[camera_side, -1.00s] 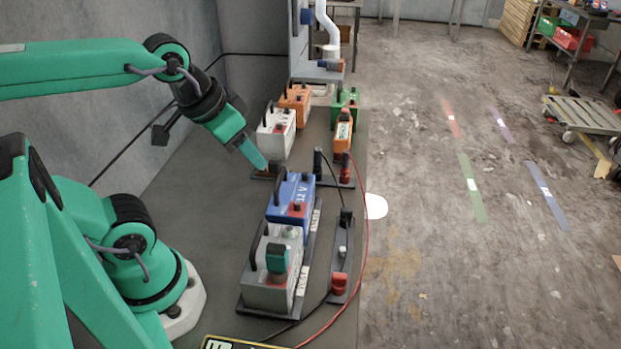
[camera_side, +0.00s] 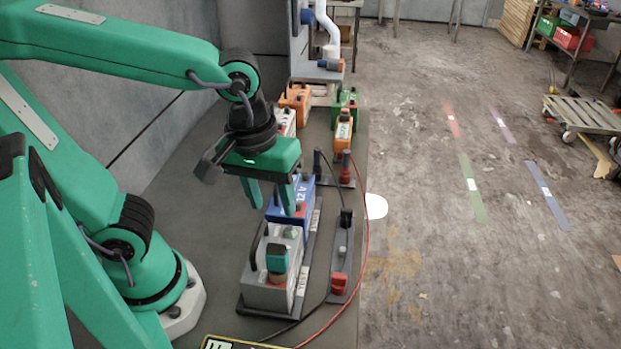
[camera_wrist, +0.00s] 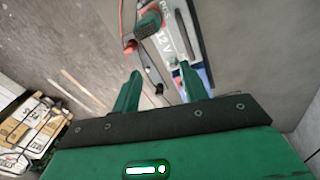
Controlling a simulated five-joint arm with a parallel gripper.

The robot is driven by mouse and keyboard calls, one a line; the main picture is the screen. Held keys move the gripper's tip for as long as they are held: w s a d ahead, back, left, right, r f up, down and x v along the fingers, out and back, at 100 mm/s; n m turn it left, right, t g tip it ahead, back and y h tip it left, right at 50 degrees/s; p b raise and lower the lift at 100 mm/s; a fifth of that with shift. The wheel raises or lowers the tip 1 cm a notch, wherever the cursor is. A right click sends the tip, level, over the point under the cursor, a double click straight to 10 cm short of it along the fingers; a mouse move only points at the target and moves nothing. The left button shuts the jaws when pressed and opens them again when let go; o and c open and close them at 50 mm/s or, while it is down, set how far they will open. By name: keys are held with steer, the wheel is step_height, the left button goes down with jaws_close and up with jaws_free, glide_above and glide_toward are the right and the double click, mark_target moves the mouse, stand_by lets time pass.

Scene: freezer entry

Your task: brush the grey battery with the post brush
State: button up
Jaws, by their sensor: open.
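The grey battery (camera_side: 262,297) stands nearest the camera in the side view, on a dark tray. A green-handled block with a brown base, which looks like the post brush (camera_side: 277,258), is on top of it at its right side; it also shows in the wrist view (camera_wrist: 148,22). The grey battery (camera_wrist: 178,38) lies past my fingers there. My gripper (camera_side: 272,208) is open and empty, pointing down over the blue battery (camera_side: 283,216), beyond and above the grey one. Its two fingers also show in the wrist view (camera_wrist: 160,72). The gripper hides part of the blue battery.
A narrow dark strip (camera_side: 341,262) with red and black clamps stands right of the batteries, with red and black cables. Orange (camera_side: 343,130), white (camera_side: 286,122) and green (camera_side: 350,99) batteries stand farther back. The bench left of the batteries is clear.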

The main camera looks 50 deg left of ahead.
mark_target(276, 247)
steer(key=shift+s+d+f+n+g+y, duration=0.1)
steer(key=shift+s+d+f+n+g, duration=0.15)
steer(key=shift+d+n, duration=0.25)
steer(key=shift+s+d+f+n+g+y, duration=0.1)
steer(key=shift+s+d+f+n+g, duration=0.15)
steer(key=shift+d, duration=0.4)
steer(key=shift+s+d+f+n+g+y, duration=0.1)
steer(key=shift+s+d+f+n+g, duration=0.15)
steer(key=shift+d+n, duration=0.25)
steer(key=shift+f, duration=1.2)
steer(key=shift+f, duration=0.1)
steer(key=shift+s+d+f, duration=0.15)
steer(key=shift+f, duration=2.35)
steer(key=c, duration=0.8)
steer(key=shift+c, duration=0.2)
steer(key=shift+r, duration=0.1)
